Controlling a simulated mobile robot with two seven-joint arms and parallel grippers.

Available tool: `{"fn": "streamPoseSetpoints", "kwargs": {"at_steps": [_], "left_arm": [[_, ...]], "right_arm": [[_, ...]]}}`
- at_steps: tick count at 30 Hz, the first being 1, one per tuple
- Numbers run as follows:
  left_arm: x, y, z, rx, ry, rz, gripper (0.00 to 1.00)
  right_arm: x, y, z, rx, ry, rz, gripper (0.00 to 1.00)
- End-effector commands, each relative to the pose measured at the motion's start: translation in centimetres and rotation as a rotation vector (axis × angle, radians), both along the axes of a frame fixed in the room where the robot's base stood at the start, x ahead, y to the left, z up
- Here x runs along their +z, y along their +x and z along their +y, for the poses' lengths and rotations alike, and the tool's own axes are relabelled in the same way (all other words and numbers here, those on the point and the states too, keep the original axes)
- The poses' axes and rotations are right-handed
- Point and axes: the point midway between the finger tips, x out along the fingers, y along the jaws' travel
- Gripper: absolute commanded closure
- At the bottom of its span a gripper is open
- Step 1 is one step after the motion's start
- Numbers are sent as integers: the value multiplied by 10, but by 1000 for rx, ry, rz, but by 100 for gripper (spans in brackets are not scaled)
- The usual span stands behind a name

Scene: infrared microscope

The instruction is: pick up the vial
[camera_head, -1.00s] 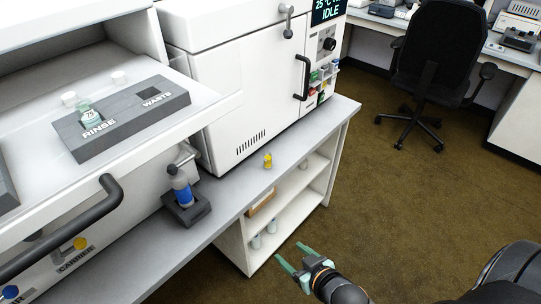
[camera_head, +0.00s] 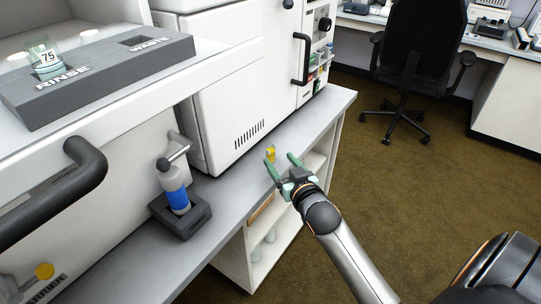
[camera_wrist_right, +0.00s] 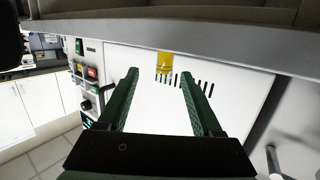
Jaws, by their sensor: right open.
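The vial (camera_head: 270,153) is small and yellow and stands on the grey bench top in front of the white instrument. My right gripper (camera_head: 281,165) is open just in front of it, with its green fingers pointing toward the bench and the vial near their tips. In the right wrist view the vial (camera_wrist_right: 164,63) shows beyond and between the two fingertips of the gripper (camera_wrist_right: 162,80). The fingers look empty, and the vial is not between the pads. My left gripper is not in view.
A bottle with a blue label (camera_head: 177,190) stands in a dark holder (camera_head: 184,222) to the left. A grey rinse and waste block (camera_head: 110,80) sits on the ledge above. The white instrument (camera_head: 235,105) rises behind the vial. A black chair (camera_head: 415,60) stands on the floor at right.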

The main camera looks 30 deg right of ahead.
Motion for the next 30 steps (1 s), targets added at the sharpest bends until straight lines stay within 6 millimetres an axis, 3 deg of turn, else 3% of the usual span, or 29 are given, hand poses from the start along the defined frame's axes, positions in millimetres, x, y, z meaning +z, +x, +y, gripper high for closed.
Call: {"fn": "streamPoseSetpoints", "kwargs": {"at_steps": [5, 15, 24, 30], "left_arm": [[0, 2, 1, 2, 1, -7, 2], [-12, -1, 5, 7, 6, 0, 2], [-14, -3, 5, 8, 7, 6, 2], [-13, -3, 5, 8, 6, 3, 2]], "right_arm": [[-3, 10, -1, 1, 0, 0, 33], [-17, 52, -3, 1, -1, -1, 33], [-18, 57, -4, 1, -1, 1, 33], [-18, 57, -4, 1, 0, 1, 53]]}}
